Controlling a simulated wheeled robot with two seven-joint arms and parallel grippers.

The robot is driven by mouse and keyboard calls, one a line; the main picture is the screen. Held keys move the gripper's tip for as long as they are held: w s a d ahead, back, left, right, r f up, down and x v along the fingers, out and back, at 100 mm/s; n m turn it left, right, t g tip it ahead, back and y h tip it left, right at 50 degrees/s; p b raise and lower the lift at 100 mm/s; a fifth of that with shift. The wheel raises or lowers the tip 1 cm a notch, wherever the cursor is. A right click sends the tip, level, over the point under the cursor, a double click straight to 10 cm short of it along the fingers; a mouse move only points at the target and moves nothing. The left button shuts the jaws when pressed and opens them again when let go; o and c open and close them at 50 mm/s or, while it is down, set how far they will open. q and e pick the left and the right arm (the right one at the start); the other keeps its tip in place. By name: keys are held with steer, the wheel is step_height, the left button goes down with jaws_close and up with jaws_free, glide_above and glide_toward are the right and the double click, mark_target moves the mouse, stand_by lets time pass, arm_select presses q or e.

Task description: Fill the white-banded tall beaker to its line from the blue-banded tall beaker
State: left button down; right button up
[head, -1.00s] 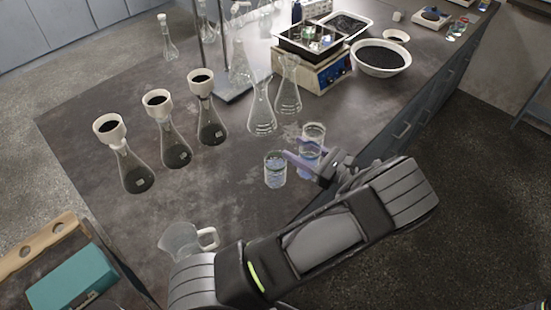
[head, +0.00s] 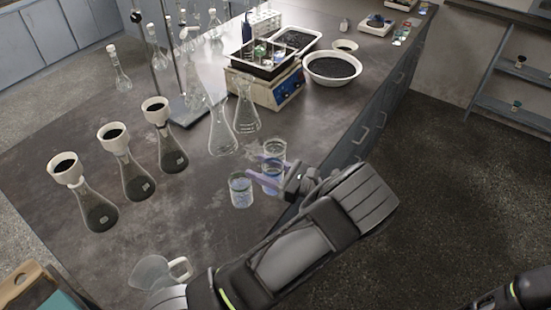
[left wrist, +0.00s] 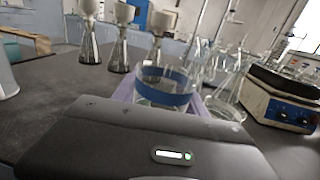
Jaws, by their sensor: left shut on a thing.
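The blue-banded tall beaker (left wrist: 165,92) stands between my purple fingers in the left wrist view, its blue band near the rim. My right gripper is out of view.
Two empty conical flasks (head: 222,135) stand behind the beakers. Several funnel-topped flasks (head: 138,182) stand to the left. A clear jug (head: 152,272) is at the front. The bench's right edge is close to my arm.

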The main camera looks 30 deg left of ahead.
arm_select(q)
steer(key=shift+d+m+t, duration=0.3)
steer(key=shift+d+t, duration=0.2)
steer(key=s+d+r+m+t+h+b, duration=0.1)
steer(key=s+d+m+t+h, duration=0.1)
steer(key=d+m+t+h, duration=0.2)
steer(key=shift+s+d+r+m+t+b, duration=0.25)
steer(key=shift+d+m+t, duration=1.55)
steer(key=shift+d+t, duration=2.3)
steer(key=shift+w+d+f+g, duration=0.1)
steer(key=shift+d+g, duration=0.5)
steer(key=shift+g, duration=0.2)
steer(key=shift+a, duration=0.15)
